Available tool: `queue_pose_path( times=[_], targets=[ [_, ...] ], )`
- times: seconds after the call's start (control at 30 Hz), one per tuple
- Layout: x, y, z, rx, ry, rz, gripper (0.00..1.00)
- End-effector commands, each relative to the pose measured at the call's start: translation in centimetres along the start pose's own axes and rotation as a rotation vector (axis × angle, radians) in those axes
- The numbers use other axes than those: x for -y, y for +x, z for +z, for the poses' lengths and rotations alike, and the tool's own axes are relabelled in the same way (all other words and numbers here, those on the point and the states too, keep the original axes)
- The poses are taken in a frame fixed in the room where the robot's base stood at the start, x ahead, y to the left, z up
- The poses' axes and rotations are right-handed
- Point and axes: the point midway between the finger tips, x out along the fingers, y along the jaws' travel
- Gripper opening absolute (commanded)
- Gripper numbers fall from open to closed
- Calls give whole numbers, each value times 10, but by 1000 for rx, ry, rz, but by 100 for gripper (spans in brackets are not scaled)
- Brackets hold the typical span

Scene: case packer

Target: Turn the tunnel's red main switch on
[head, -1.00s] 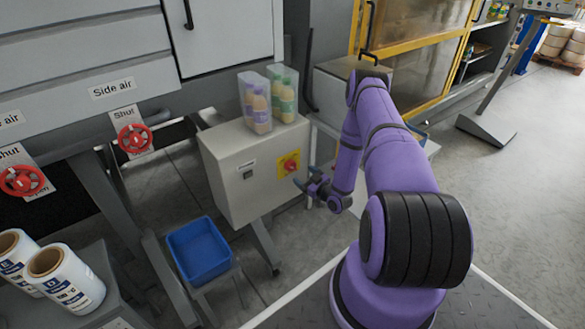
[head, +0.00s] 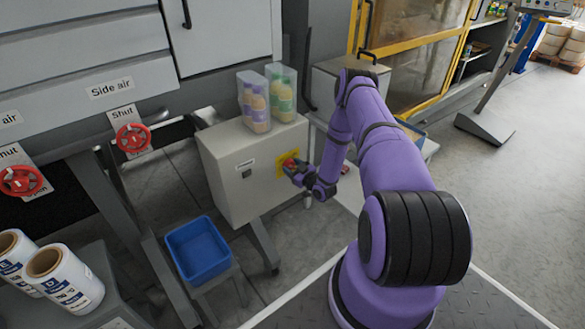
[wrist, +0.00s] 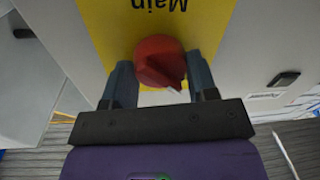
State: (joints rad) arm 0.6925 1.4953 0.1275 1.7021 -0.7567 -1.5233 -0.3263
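The red main switch (wrist: 160,62) is a round knob on a yellow plate (wrist: 110,25) marked "Main", which appears upside down in the wrist view. The plate (head: 282,156) is on the front of a grey cabinet (head: 222,170) in the head view. My gripper (wrist: 160,82) is at the switch, with one finger on each side of the knob. The fingers are apart, and small gaps seem to show between them and the knob. In the head view my gripper (head: 291,166) hides most of the switch.
Two clear packs of bottles (head: 254,100) stand on top of the cabinet. A blue bin (head: 198,250) is below it at the left. Red valve wheels (head: 133,138) are further left. A black latch (wrist: 284,79) is on the cabinet face in the wrist view.

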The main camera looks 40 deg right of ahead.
Motion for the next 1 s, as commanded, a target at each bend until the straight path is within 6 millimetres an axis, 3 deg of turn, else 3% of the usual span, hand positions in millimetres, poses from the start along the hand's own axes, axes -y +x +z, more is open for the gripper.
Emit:
queue_pose_path(
  times=[0.47,1.0],
  targets=[
    [0,-1,0,-5,74,2,29],
    [-1,-1,2,-41,527,10,29]
  ],
)
